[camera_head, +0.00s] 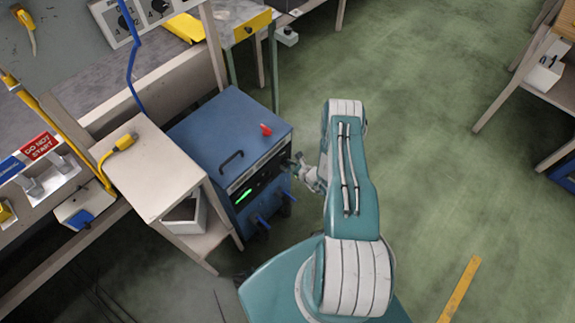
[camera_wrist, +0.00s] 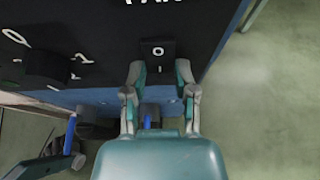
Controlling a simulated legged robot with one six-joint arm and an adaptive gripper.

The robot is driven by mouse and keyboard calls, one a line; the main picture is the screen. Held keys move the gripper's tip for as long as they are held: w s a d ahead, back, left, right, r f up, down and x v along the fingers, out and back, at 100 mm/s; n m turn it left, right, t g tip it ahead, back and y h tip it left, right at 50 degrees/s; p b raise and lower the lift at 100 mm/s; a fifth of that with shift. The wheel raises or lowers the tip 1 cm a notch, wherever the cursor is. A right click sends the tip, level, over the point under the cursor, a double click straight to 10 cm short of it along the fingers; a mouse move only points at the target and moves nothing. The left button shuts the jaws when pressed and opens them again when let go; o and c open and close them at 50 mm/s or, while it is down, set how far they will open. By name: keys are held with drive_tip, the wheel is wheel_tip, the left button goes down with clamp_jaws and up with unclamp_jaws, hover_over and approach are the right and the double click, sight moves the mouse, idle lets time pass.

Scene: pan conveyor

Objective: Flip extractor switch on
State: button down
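The extractor is a blue box (camera_head: 212,130) with a black front panel and a green lit mark, left of my arm in the head view. My gripper (camera_wrist: 158,72) is open, with one fingertip at each side of the switch's lower part. I cannot tell whether the fingertips touch it. In the head view my gripper (camera_head: 303,170) is at the panel's right end, small and partly hidden. The switch is not discernible there.
A black knob (camera_wrist: 48,68) is left of the switch. Blue handles (camera_head: 263,220) stick out below the panel. A wooden stand (camera_head: 150,165) with a yellow plug is left of the box. Green floor on the right is mostly clear.

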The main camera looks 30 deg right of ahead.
drive_tip(key=shift+w+f+t+y, duration=0.1)
drive_tip(key=shift+f+t+y, duration=0.2)
drive_tip(key=shift+t, duration=1.1)
drive_tip(key=shift+c, duration=2)
unclamp_jaws()
drive_tip(key=v, duration=1.2)
drive_tip(key=shift+d+f, duration=0.15)
drive_tip(key=shift+d, duration=0.05)
